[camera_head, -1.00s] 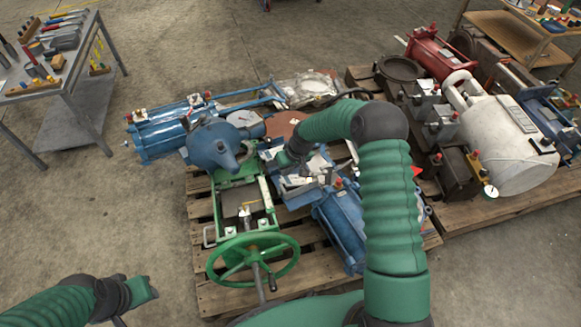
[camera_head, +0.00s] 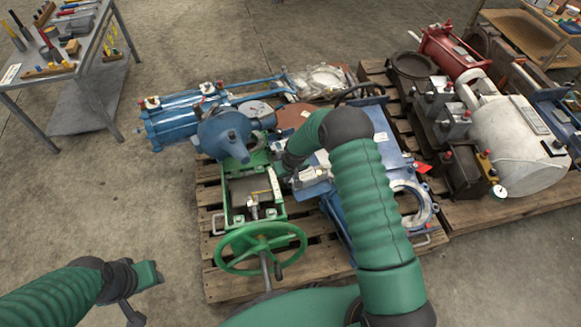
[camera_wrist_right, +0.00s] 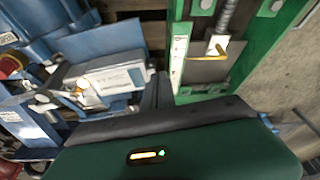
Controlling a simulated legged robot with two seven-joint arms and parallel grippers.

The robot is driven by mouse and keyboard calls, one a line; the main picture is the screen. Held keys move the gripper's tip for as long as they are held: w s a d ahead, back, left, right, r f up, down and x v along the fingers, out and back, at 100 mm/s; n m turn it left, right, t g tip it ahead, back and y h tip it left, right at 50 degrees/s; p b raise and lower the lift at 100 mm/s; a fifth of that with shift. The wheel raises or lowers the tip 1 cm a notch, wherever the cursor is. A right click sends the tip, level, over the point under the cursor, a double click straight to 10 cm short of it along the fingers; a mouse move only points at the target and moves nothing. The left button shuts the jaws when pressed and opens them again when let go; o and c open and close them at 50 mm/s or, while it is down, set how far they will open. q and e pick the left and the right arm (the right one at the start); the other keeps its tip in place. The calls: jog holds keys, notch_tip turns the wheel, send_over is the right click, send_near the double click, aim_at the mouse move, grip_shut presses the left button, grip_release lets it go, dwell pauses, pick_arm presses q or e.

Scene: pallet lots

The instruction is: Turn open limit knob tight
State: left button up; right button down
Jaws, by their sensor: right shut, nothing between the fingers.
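I cannot tell for certain which part is the open limit knob. A red knob (camera_wrist_right: 12,64) shows at the left edge of the right wrist view, on blue equipment beside a grey labelled box (camera_wrist_right: 112,78). My right gripper (camera_wrist_right: 156,92) is shut and empty, between that box and a green frame. In the head view my right gripper (camera_head: 284,172) is over the pallet beside the green frame (camera_head: 226,195), partly hidden by my own arm. My left gripper (camera_head: 140,295) is low at the left, over bare floor, away from the equipment; its jaw opening is unclear.
A green handwheel (camera_head: 222,262) stands at the front of the wooden pallet (camera_head: 213,285). A blue cylinder (camera_head: 170,125) with red-capped fittings lies behind. A second pallet (camera_head: 545,195) with red and white machines is at right. A tool table (camera_head: 85,70) stands at upper left.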

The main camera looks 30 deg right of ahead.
jog(key=shift+d+f, duration=0.1)
jog(key=shift+f, duration=0.3)
notch_tip(320, 180, up, 13)
jog(key=s+a+p, duration=0.2)
jog(key=a+p, duration=0.1)
jog(key=p, duration=0.4)
jog(key=s+a+r, duration=0.3)
jog(key=s+r, duration=1.4)
jog(key=s, duration=0.5)
notch_tip(320, 180, up, 26)
jog(key=p, duration=2.6)
jog(key=shift+f, duration=0.25)
